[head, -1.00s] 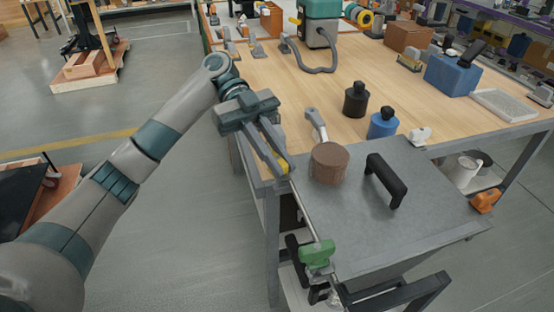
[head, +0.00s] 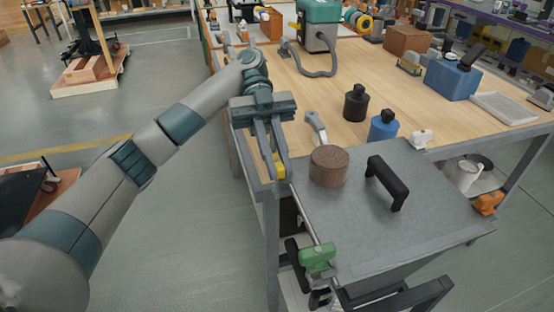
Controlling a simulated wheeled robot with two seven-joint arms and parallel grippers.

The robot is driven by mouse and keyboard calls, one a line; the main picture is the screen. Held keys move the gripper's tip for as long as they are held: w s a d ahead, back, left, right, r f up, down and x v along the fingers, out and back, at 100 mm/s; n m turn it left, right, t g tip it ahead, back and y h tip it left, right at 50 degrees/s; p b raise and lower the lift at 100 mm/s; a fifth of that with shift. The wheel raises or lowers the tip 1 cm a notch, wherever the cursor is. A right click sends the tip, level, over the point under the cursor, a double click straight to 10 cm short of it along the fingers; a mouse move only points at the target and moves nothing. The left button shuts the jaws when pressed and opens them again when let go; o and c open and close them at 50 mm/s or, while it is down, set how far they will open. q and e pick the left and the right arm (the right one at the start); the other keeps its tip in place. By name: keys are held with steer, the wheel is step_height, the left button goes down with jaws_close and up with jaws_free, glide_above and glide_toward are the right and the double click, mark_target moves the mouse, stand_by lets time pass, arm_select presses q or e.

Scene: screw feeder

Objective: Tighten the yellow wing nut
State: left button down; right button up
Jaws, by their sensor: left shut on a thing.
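The yellow wing nut (head: 279,168) sits at the far left corner of the grey metal feeder lid, beside the table's left edge. My left gripper (head: 277,172) reaches down over it from above, its two fingers shut around it and hiding part of it. A green wing nut (head: 317,257) sits on the near left edge of the lid, an orange one (head: 487,203) at the right corner and a white one (head: 420,138) at the far right corner. My right gripper is not in view.
On the grey lid (head: 420,225) stand a brown round knob (head: 329,167) and a black handle (head: 387,183). A wrench (head: 317,125), a black bottle (head: 356,102) and a blue bottle (head: 383,125) are just behind. The wooden tabletop (head: 300,95) beyond has free room.

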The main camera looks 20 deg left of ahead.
arm_select(q)
steer(key=c, duration=1.8)
jaws_free()
steer(key=shift+s+f, duration=0.1)
steer(key=shift+o, duration=0.2)
steer(key=shift+w, duration=0.2)
